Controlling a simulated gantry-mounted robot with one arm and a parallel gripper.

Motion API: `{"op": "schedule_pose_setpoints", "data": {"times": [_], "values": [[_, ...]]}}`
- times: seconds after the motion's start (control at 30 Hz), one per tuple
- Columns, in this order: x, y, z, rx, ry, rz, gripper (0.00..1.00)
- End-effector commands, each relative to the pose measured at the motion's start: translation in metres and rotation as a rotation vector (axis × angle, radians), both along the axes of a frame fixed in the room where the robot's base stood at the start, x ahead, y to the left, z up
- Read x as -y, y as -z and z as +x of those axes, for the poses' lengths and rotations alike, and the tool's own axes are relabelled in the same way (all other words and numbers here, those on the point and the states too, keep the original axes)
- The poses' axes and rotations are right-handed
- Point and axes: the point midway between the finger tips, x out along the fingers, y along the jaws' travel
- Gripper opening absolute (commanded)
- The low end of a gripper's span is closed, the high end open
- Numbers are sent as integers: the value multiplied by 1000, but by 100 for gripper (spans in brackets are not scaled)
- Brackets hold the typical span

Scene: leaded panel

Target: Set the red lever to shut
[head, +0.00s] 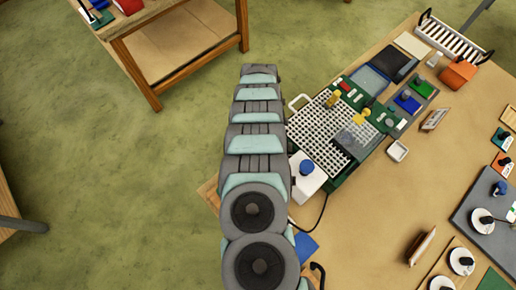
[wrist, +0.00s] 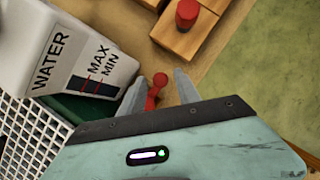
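The red lever (wrist: 155,88) shows in the wrist view, a small red arm with a round knob at its upper end, beside the water container. My gripper (wrist: 160,90) is open, with one grey finger on each side of the lever. I cannot tell whether either finger touches it. The lever's lower part is hidden by the gripper body, and no markings for its positions are visible. In the head view my arm covers this area, and I cannot make out the lever or the fingertips.
A white container marked WATER, MAX and MIN (wrist: 75,50) stands close to the left finger. Wooden blocks, one with a red knob (wrist: 187,14), lie beyond the fingers. A white perforated grid (head: 318,128) and a white box with a blue knob (head: 308,180) are right of my arm.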

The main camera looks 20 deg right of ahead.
Motion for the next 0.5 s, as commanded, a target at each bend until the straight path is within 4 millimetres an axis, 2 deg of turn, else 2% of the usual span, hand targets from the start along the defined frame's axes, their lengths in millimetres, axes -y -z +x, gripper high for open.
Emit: {"op": "schedule_pose_setpoints", "data": {"times": [0.33,0.5], "values": [[0,-1,1,1,0,0,43],[2,-10,5,1,1,0,43]]}}
